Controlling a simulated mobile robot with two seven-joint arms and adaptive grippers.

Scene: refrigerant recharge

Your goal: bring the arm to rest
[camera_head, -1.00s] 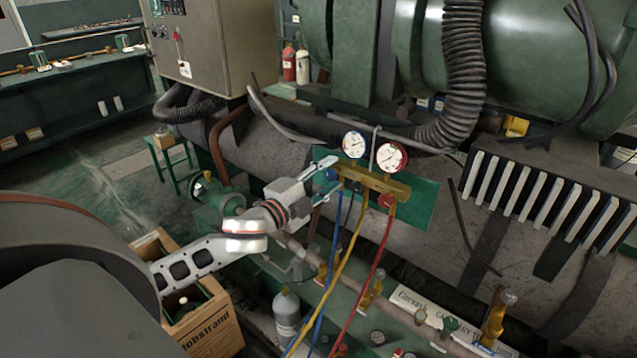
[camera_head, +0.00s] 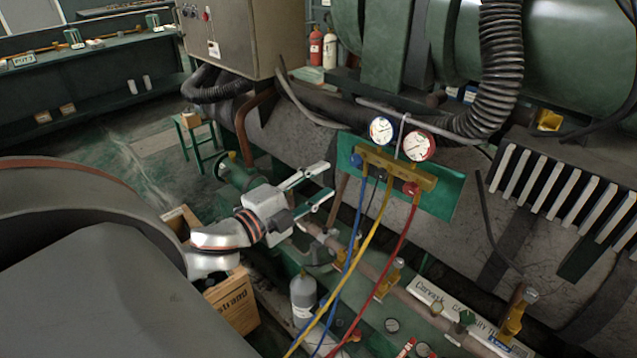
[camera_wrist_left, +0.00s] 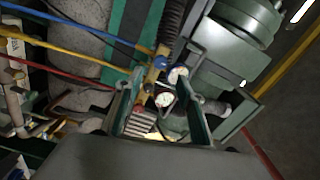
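My left gripper (camera_head: 326,179) is open, with its two fingers apart and nothing between them. It is to the left of and slightly below the brass gauge manifold (camera_head: 395,170), clear of it in the head view. The manifold is on a green plate (camera_head: 445,192) and carries a blue-rimmed gauge (camera_head: 382,130), a red-rimmed gauge (camera_head: 419,146), a blue knob (camera_head: 357,160) and a red knob (camera_head: 410,188). A gauge also shows in the left wrist view (camera_wrist_left: 165,99). My right gripper is not in view.
Blue (camera_head: 352,252), yellow (camera_head: 350,270) and red hoses (camera_head: 388,272) hang down from the manifold. A wooden crate (camera_head: 234,303) and a grey cylinder (camera_head: 303,294) stand below the gripper. A green stool (camera_head: 196,135) stands on open floor behind.

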